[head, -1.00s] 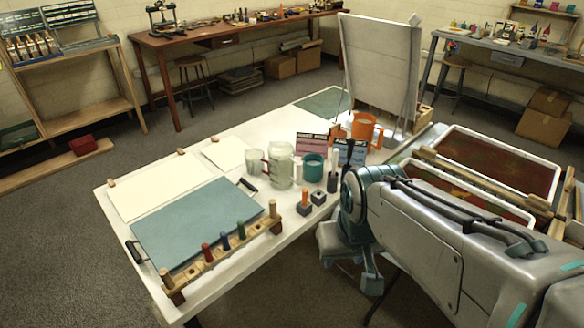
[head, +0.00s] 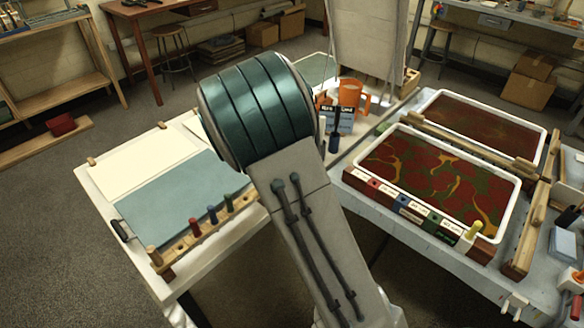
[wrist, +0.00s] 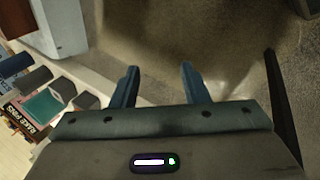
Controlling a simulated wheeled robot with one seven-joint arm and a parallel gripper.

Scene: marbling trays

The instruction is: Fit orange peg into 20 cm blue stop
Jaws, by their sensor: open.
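My gripper shows in the wrist view (wrist: 159,82) with two blue-grey fingers apart and nothing between them. In the head view my arm hides the gripper. I cannot make out an orange peg in either current view; the arm covers the middle of the white table. A blue block (head: 402,202) with a pale label sits on the rail along the front of the near marbling tray (head: 500,190), between a red block (head: 374,183) and a green one (head: 434,218). The labels are too small to read, so I cannot confirm the 20 cm mark.
A wooden rack (head: 180,250) with red, blue and green pegs stands on the white table (head: 100,185). The wrist view shows bare floor (wrist: 225,45) below the fingers.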

